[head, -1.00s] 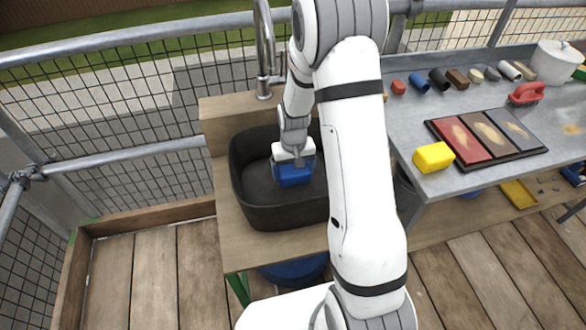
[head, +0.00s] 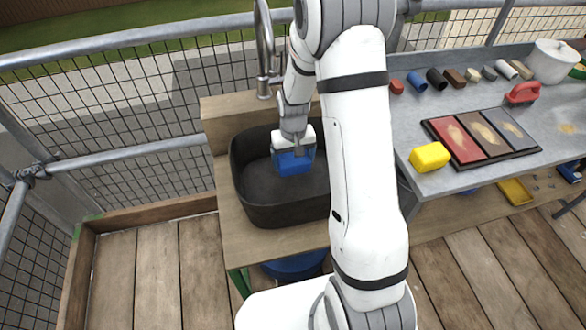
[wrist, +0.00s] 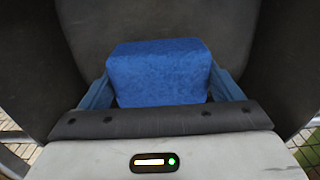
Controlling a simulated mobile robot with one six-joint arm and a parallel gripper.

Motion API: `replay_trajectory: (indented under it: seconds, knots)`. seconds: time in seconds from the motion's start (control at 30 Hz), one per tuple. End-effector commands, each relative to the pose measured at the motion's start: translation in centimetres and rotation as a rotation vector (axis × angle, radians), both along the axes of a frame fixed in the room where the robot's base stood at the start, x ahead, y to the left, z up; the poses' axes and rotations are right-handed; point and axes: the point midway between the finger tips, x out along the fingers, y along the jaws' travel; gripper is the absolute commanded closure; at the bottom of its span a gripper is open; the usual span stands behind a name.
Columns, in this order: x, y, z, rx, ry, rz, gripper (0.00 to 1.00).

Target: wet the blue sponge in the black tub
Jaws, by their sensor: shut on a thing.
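The blue sponge (head: 294,164) is held in my gripper (head: 292,158) over the inside of the black tub (head: 250,203). In the wrist view the sponge (wrist: 160,72) sits between the two blue-grey fingers, with the dark tub (wrist: 80,25) behind it. My gripper points down and is shut on the sponge. I cannot tell whether the sponge touches the tub's bottom or any water. My arm hides the right part of the tub.
A metal faucet (head: 265,60) rises behind the tub. On the grey bench (head: 480,178) at right are a yellow sponge (head: 430,157), a colour-panel tray (head: 480,138), a red-handled tool (head: 522,93), a white pot (head: 553,62) and several small pieces along the back.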

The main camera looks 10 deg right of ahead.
Motion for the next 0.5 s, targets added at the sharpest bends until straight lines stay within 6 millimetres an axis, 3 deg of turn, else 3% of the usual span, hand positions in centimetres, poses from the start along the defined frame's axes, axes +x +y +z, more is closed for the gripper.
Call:
replay_trajectory:
  seconds: [0.5]
  knots:
    - [0.0,0.0,4.5,0.000,-0.001,0.000,0.33]
